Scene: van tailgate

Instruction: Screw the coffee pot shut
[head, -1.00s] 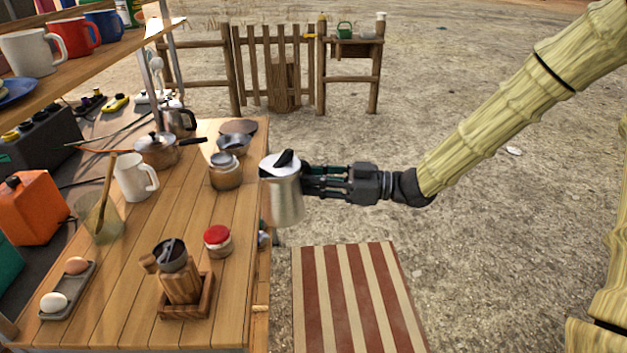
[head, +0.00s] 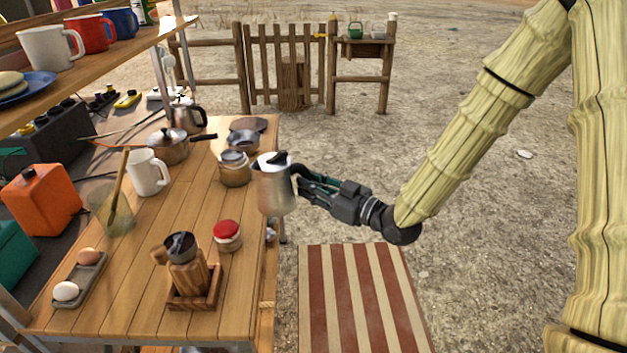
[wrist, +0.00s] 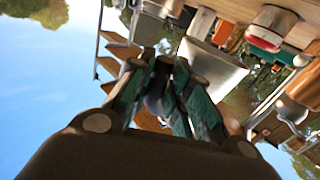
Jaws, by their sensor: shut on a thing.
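The upper part of the coffee pot (head: 277,194), a silver jug with a spout and a black-knobbed lid, is off the table's right edge in the head view. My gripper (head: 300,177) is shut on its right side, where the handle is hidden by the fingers. The jug looks roughly upright. In the wrist view it shows as a grey tapering body (wrist: 215,68) just beyond my fingers (wrist: 160,75). A squat metallic pot (head: 235,171), which looks like the base, stands on the table just left of the jug, apart from it as far as I can tell.
A shelf (head: 100,68) overhangs at left. Open ground lies right of the table.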

